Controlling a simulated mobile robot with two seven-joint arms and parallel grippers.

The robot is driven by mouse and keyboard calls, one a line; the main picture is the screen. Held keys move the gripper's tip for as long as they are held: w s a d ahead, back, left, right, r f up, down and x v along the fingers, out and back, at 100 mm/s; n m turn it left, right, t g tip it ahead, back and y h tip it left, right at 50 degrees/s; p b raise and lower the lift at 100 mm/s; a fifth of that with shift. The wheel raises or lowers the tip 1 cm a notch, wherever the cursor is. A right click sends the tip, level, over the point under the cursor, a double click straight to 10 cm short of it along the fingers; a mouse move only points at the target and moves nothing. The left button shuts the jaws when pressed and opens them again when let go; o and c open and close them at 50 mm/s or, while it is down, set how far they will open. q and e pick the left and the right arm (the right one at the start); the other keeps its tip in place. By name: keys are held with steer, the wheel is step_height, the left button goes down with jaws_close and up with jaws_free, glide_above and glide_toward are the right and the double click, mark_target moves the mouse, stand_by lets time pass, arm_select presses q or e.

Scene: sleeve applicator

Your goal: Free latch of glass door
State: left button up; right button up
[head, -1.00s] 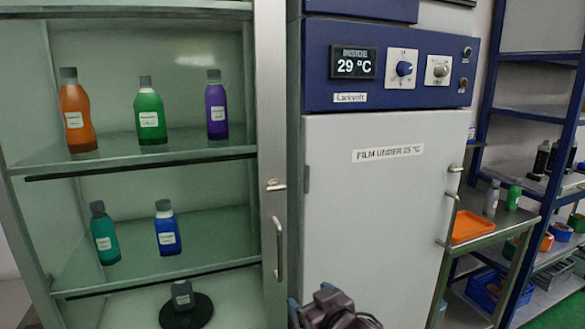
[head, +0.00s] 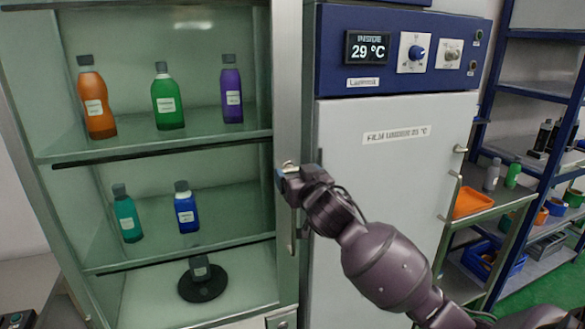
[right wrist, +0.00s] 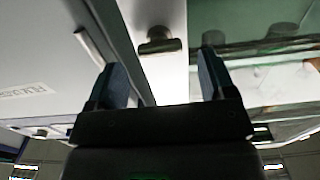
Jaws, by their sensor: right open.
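The glass door's metal frame (head: 287,90) stands upright at the right side of the bottle cabinet. A small metal latch (head: 289,164) sits on this frame, partly covered by my right gripper (head: 284,176). In the right wrist view the latch (right wrist: 160,42) shows as a short bar on the pale frame, ahead of and between the two fingers of my right gripper (right wrist: 161,62). The fingers are open, with clear space on both sides of the latch; contact cannot be made out. The door handle (head: 293,232) hangs below the latch. My left gripper is not in view.
The cabinet holds several bottles, such as the orange one (head: 95,100), and a black round stand (head: 203,280). A grey oven (head: 400,160) with a blue control panel stands right beside the door. Shelves with an orange tray (head: 470,203) are farther right.

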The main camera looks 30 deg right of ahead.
mark_target(291, 170)
steer(key=shift+x, duration=1.5)
steer(key=c, duration=0.9)
steer(key=shift+c, duration=0.2)
